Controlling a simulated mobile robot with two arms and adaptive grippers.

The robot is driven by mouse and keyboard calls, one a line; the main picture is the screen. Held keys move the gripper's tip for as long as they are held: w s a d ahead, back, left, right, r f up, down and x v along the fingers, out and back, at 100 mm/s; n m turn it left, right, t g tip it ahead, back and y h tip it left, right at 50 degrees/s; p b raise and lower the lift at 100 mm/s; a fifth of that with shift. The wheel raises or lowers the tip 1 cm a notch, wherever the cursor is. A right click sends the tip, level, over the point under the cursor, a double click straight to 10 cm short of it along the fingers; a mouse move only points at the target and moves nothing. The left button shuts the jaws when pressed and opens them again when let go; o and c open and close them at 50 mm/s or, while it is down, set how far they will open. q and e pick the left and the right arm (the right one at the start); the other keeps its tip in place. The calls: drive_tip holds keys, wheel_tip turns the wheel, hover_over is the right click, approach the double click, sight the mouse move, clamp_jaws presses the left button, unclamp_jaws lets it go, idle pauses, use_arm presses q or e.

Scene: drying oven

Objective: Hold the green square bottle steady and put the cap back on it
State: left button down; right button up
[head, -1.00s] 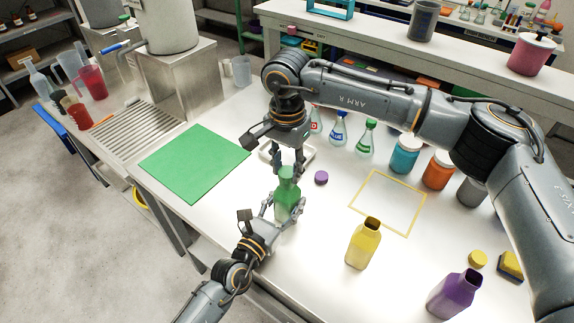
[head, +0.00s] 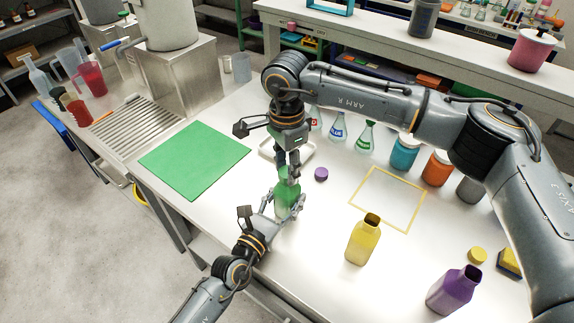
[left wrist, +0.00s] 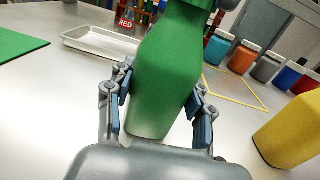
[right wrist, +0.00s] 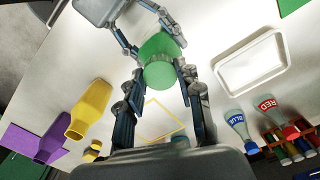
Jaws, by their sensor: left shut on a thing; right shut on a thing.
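The green square bottle (head: 286,194) stands upright on the white bench. It fills the middle of the left wrist view (left wrist: 168,70). My left gripper (head: 284,204) is shut around its body from the front, a finger on each side. My right gripper (head: 288,172) points down from above and is shut on the green cap (right wrist: 160,72) at the bottle's top. The cap lines up with the neck, but I cannot tell whether it is fully seated. The right fingers hide most of the neck in the head view.
A purple cap (head: 321,174) lies right of the bottle. An open yellow bottle (head: 362,243) and purple bottle (head: 453,291) stand at right front. A white tray (head: 301,155) and labelled flasks (head: 365,138) are behind. A green mat (head: 195,160) lies left; the yellow-outlined square (head: 390,200) is empty.

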drive_tip(key=m, duration=0.4)
drive_tip(key=shift+m, duration=0.3)
drive_tip(key=m, duration=0.6)
drive_tip(key=shift+m, duration=0.4)
drive_tip(key=m, duration=0.6)
drive_tip(key=shift+w+m, duration=0.1)
drive_tip(key=shift+m, duration=0.2)
drive_tip(key=m, duration=0.6)
drive_tip(key=shift+m, duration=0.3)
drive_tip(key=m, duration=0.4)
drive_tip(key=shift+m, duration=0.3)
drive_tip(key=m, duration=0.6)
drive_tip(key=shift+m, duration=0.3)
drive_tip(key=m, duration=0.5)
drive_tip(key=shift+m, duration=0.4)
drive_tip(key=m, duration=0.3)
drive_tip(key=shift+a+f, duration=0.1)
drive_tip(key=shift+a, duration=0.15)
drive_tip(key=shift+d+m, duration=0.2)
drive_tip(key=shift+m, duration=0.8)
drive_tip(key=o, duration=0.7)
drive_tip(key=shift+d, duration=0.1)
drive_tip(key=shift+c, duration=0.2)
